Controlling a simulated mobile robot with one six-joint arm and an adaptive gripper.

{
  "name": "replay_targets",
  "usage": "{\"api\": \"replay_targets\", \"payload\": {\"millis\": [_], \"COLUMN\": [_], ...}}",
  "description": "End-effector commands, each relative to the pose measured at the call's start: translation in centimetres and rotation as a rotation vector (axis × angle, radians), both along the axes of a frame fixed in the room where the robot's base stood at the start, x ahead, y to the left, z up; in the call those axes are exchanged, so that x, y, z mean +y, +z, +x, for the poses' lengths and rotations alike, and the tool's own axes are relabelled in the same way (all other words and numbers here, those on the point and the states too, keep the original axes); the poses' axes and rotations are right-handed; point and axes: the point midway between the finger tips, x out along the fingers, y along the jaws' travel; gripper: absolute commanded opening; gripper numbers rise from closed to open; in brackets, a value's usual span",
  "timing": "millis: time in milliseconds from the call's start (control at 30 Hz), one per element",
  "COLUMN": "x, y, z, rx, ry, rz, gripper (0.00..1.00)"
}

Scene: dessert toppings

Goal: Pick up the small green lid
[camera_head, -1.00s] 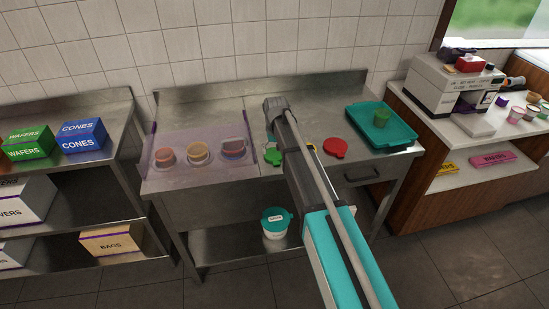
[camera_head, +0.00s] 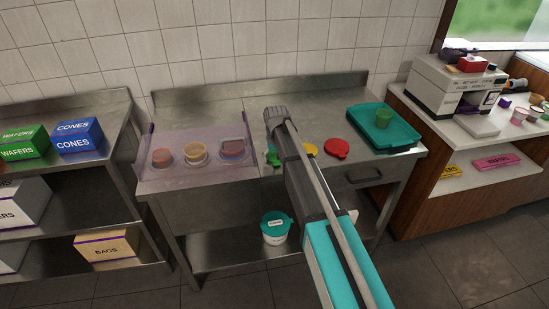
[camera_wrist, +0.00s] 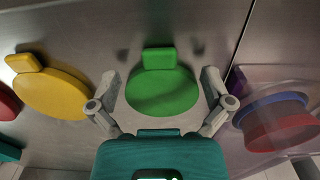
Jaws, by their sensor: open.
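The green lid (camera_wrist: 162,90) lies flat on the steel counter in the middle of the wrist view, with its tab pointing to the top. In the head view the green lid (camera_head: 272,155) shows only in part beside my arm. My gripper (camera_wrist: 162,84) is open, its two fingers on the left and right of the lid. The gap between the fingers holds no gripped object. Whether the fingers touch the lid or hover above it, I cannot tell. In the head view my arm hides the gripper's fingers.
A yellow lid (camera_wrist: 52,92) lies left of the green one in the wrist view. A clear guard (camera_head: 200,150) over several tubs stands on the left.

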Motion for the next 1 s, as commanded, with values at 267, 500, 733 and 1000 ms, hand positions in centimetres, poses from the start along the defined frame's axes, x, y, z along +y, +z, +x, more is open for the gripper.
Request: {"api": "replay_targets", "payload": {"millis": [267, 500, 733, 1000], "x": [0.00, -0.01, -0.02, -0.12], "y": [0.00, 0.00, 0.00, -0.01], "z": [0.00, 0.00, 0.02, 0.05], "rx": [0.000, 0.000, 0.000, 0.000], "ry": [0.000, 0.000, 0.000, -0.002], "rz": [0.000, 0.000, 0.000, -0.001], "gripper": [1.00, 0.57, 0.22, 0.21]}}
